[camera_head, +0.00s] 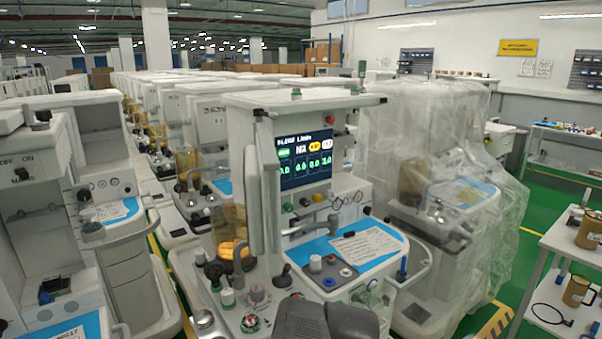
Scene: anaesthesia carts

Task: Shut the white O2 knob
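An anaesthesia cart (262,170) with a lit screen (305,158) stands in the middle. A white knob with green (228,297) stands lower left, among several knobs on the cart's front. No O2 label is readable, so I cannot tell which is the O2 knob.
A plastic-wrapped cart (440,150) stands close on the right, and another cart (100,190) on the left. A white trolley (560,240) with brown jars is at far right. Green floor (535,225) lies open between the wrapped cart and trolley.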

